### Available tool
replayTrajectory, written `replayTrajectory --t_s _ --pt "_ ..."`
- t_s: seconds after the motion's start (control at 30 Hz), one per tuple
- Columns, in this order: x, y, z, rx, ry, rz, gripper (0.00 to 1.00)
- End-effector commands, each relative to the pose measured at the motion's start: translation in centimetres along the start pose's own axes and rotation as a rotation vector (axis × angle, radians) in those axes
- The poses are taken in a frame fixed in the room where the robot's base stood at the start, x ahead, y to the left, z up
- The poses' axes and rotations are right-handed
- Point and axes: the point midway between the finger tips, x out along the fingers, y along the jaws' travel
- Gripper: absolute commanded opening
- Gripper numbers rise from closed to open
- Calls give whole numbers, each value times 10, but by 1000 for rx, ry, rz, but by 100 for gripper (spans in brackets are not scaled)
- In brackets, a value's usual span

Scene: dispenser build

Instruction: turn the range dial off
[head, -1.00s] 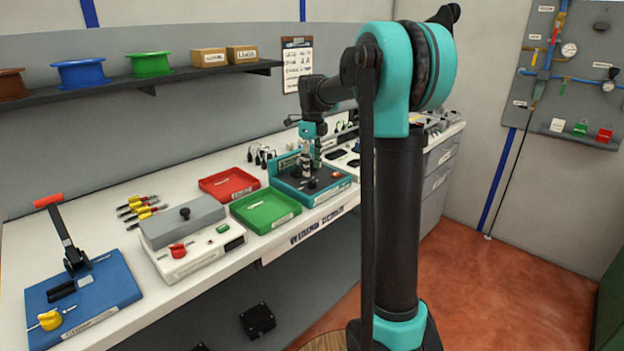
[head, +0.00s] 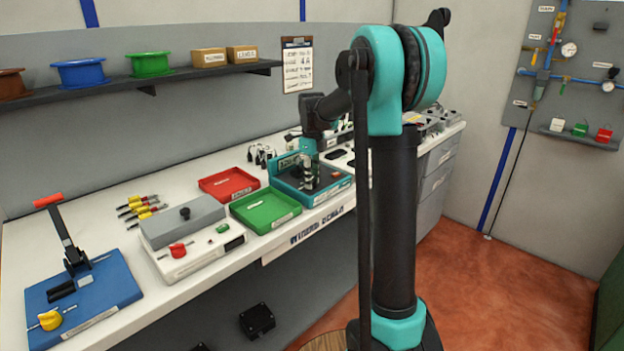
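My gripper (head: 307,183) is small in the head view, pointing down over the teal station (head: 343,186) on the bench. Its fingers are too small and dark to show whether they are open or shut, or whether they touch anything. Dark knob-like parts on the teal station lie around the fingers and are partly hidden by them. A red knob (head: 178,250) is on the front of the white-and-grey box (head: 205,262). A yellow knob (head: 50,320) is on the blue lever station (head: 110,290). No label legible here tells which knob is the range dial.
A green tray (head: 236,207) and a red tray (head: 205,185) sit left of the teal station. Several yellow-handled tools (head: 140,207) lie farther left. Dark devices stand behind on the right of the bench. A shelf (head: 190,74) with spools runs above.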

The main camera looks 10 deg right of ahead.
Motion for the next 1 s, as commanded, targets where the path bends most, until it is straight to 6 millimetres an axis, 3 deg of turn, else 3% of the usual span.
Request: replayTrajectory --t_s 0.13,0.47,1.0 --pt "0 0 0 0 0 0 1" --pt "0 0 0 -58 0 0 0" --pt "0 0 0 -498 0 0 0"
